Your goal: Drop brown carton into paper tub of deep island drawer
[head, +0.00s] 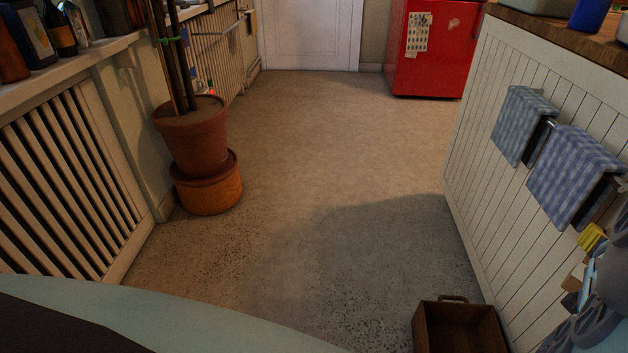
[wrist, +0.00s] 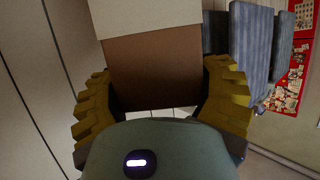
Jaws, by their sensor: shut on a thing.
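The brown carton (wrist: 150,70), with a pale cream upper part, is held between the yellow ribbed fingers of my gripper (wrist: 162,90) in the wrist view. In the head view my gripper (head: 590,240) shows at the right edge, partly cut off, beside the white panelled island (head: 500,190). A small tan piece of the carton (head: 574,277) shows just below the yellow finger. A brown wooden box with a handle (head: 462,325) is low at the island's base; I cannot tell whether it is a pulled-out drawer. No paper tub can be made out in either view.
Checked towels (head: 570,175) hang on the island's side near my gripper. A potted plant (head: 195,135) stands on the left by a slatted radiator cover (head: 65,180). A red fridge (head: 433,50) is at the back. The middle floor is clear.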

